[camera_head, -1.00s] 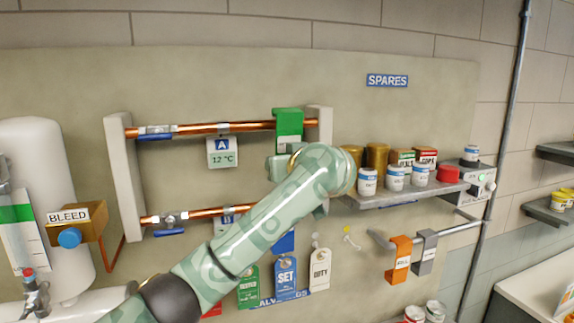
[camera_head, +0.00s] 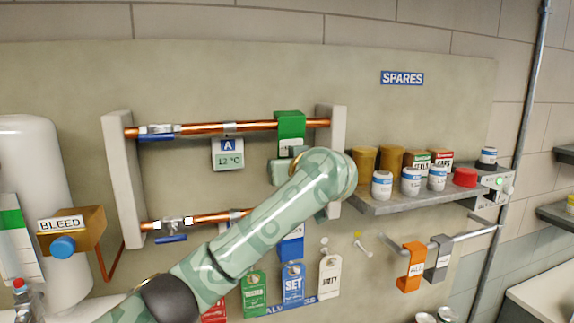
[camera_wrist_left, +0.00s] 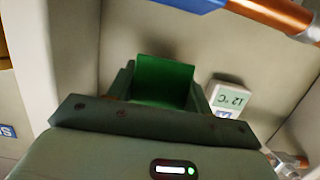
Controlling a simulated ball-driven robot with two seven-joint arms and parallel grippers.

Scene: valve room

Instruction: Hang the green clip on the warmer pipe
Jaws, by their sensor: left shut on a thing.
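The green clip (camera_head: 290,124) is at the right part of the upper copper pipe (camera_head: 195,128), covering a stretch of it near the right bracket. I cannot tell whether it is hooked around the pipe or in front of it. My left gripper (camera_head: 286,168) is shut on the clip's lower part, partly hidden by my arm. In the left wrist view the clip (camera_wrist_left: 163,80) shows between the fingers. The upper pipe's tag A (camera_head: 228,154) reads 12 °C. The lower copper pipe (camera_head: 205,217) is partly behind my arm, its tag hidden. My right gripper is not in view.
Pale brackets (camera_head: 123,180) hold the pipes. A shelf (camera_head: 410,198) with jars and cans stands out at the right. Below it, an orange clip (camera_head: 411,267) and a grey clip (camera_head: 438,258) hang on a rail. Coloured tags (camera_head: 292,283) hang below the lower pipe.

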